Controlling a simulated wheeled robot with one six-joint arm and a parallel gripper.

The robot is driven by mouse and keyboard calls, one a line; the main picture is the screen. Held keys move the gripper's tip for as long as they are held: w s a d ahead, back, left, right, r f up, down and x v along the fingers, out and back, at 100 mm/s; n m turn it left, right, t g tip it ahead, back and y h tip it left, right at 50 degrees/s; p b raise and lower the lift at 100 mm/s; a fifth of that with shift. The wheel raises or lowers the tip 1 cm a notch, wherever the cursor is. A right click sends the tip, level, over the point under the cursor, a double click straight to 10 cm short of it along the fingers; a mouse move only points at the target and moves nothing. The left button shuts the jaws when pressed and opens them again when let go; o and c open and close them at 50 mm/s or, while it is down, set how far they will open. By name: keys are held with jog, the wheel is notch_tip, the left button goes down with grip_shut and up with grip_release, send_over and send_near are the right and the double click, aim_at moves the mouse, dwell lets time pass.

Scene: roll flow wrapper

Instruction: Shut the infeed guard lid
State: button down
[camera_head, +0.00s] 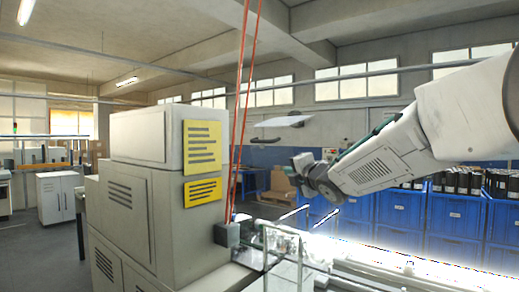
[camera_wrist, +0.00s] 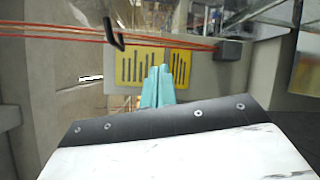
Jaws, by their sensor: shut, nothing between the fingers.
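A pale, flat panel (camera_head: 283,121), which looks like the raised infeed guard lid, hangs above the machine's infeed in the head view. A dark handle-like piece (camera_head: 266,140) shows just below it. In the wrist view a black curved handle (camera_wrist: 113,35) is at the upper left, beyond and left of my fingertips. My gripper (camera_wrist: 158,72) shows two teal fingers together, with nothing held. They look apart from the handle. In the head view the end of my arm is right of and below the panel, and the fingers cannot be made out.
The grey machine cabinet (camera_head: 140,205) with yellow labels (camera_head: 201,147) stands left. Red cables (camera_head: 240,100) run up from a grey box (camera_head: 227,234) beside it. A brightly lit clear-walled infeed (camera_head: 285,245) lies below my arm. Blue crates (camera_head: 455,222) line the right back.

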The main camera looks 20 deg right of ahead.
jog(key=w+a+r+n+y, duration=0.2)
jog(key=w+r+n+y, duration=0.1)
jog(key=w, duration=0.4)
jog(key=w+a+r+n+y, duration=0.3)
jog(key=w+n, duration=0.3)
jog(key=w, duration=0.1)
jog(key=shift+w+a+r+t+y, duration=0.2)
jog(key=shift+w+r+t+y, duration=0.1)
jog(key=shift+w+r+t, duration=0.1)
jog(key=shift+w, duration=0.1)
